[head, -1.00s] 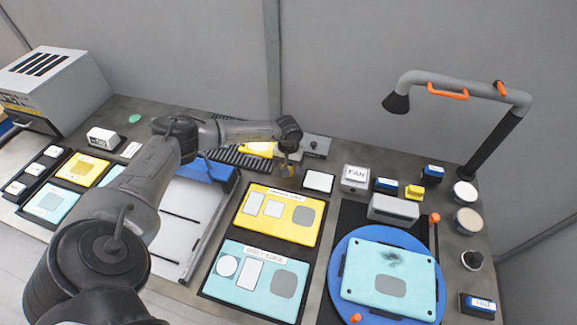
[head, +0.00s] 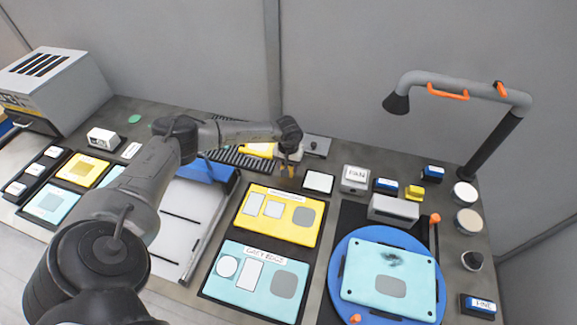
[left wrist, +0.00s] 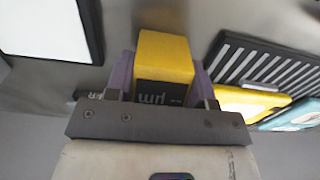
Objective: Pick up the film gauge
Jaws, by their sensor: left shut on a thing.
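The film gauge (left wrist: 165,52) is a yellow block with a dark face marked "µm", seen in the left wrist view. My left gripper (left wrist: 163,84) is shut on it, with a purple finger pad on either side. In the head view my left gripper (head: 288,166) is at the back of the bench, beside the dark ribbed rack; the gauge is mostly hidden there. I cannot tell whether the gauge touches the bench. My right gripper is in neither view.
A ribbed rack (head: 232,157) with a yellow plate lies left of the gripper. A white square pad (head: 318,182) and a FAN box (head: 355,178) stand to the right. A yellow panel (head: 277,216) lies in front. A blue turntable (head: 338,262) holds a teal plate.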

